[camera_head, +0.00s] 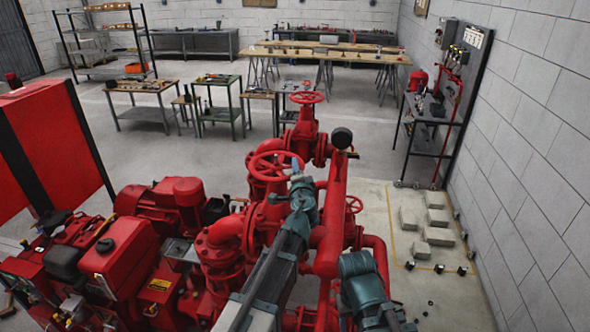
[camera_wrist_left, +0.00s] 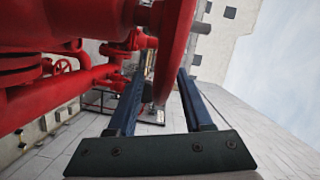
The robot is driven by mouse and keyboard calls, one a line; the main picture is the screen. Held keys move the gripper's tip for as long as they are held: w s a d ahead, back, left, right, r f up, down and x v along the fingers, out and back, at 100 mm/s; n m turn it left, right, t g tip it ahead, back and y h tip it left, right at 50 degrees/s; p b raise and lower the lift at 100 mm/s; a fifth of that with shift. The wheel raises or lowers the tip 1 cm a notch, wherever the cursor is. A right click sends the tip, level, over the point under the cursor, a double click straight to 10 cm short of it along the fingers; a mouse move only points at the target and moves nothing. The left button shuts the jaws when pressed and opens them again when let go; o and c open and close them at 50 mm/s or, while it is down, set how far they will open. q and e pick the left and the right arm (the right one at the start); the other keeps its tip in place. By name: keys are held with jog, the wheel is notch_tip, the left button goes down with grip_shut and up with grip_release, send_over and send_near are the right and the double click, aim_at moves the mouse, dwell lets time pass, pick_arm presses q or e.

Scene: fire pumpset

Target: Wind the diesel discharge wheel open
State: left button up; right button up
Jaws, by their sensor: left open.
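A red handwheel (camera_head: 268,166) sits on the nearer red valve in the middle of the head view. I take it for the diesel discharge wheel, but no label confirms this. My left gripper (camera_head: 297,167) reaches up to the right side of its rim. In the left wrist view the wheel (camera_wrist_left: 174,50) shows nearly edge-on. Its rim lies between the two blue fingers of my left gripper (camera_wrist_left: 160,75), which are apart with gaps on both sides. The contact between fingers and rim is not clear. My right arm shows at the lower right, but its gripper is not visible.
A second red handwheel (camera_head: 306,97) stands on a valve farther back, and a small one (camera_head: 353,204) is at the right. Red pipes (camera_head: 332,215) crowd close to my left arm. A black round gauge (camera_head: 342,138) stands just right. Concrete blocks (camera_head: 437,236) lie on the floor.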

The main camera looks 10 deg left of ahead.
pick_arm(q)
jog(key=shift+w+a+f, duration=0.1)
jog(key=shift+w+a, duration=0.1)
jog(key=shift+w, duration=0.5)
grip_shut()
dwell(1.1)
